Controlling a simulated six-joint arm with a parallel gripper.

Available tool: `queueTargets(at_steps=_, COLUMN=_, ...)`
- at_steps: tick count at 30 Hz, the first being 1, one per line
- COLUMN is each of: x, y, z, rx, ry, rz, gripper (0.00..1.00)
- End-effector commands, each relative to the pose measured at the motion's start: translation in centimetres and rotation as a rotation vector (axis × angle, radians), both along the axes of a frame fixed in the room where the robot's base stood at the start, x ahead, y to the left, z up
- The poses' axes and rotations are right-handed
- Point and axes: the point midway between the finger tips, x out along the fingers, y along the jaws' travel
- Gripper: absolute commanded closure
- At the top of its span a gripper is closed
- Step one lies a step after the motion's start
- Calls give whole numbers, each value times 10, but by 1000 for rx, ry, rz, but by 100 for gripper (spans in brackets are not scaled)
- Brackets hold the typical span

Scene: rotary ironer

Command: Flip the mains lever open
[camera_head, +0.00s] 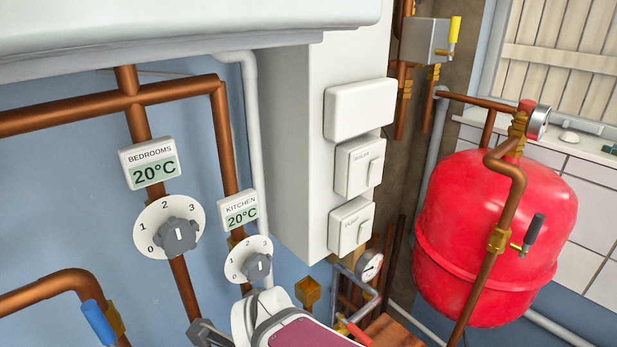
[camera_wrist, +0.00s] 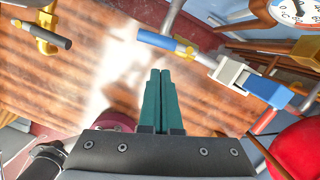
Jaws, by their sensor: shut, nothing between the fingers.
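Several levers are in view, and I cannot tell from any label which one is the mains lever. In the wrist view, my gripper (camera_wrist: 160,75) has its two green fingers together, with nothing between them. A lever with a blue end (camera_wrist: 165,42) lies on a pipe just beyond the fingertips, apart from them in the picture. A black-handled brass valve (camera_wrist: 42,35) is at upper left. In the head view my arm shows at the bottom; the fingertips are not clearly visible there.
In the head view, a blue lever (camera_head: 98,322) is at lower left, a yellow lever (camera_head: 454,30) at top right, and a black lever (camera_head: 533,233) beside the red tank (camera_head: 490,235). Copper pipes, thermostat dials (camera_head: 178,233) and a white switch box (camera_head: 310,160) crowd the wall.

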Motion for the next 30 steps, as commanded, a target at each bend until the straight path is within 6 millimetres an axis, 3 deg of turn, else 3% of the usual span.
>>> queueTargets(at_steps=6, x=-7, y=-10, z=53, rx=3, ry=-5, rz=-1, gripper=100)
queueTargets(at_steps=13, x=-12, y=-16, z=91, rx=2, ry=-2, rz=0, gripper=100)
queueTargets(at_steps=26, x=-13, y=-18, z=100, rx=0, ry=0, rz=1, gripper=100)
queueTargets(at_steps=28, x=-14, y=-25, z=99, rx=-6, ry=-5, rz=38, gripper=100)
queueTargets(at_steps=30, x=-17, y=-44, z=92, rx=-25, ry=-19, rz=167, gripper=100)
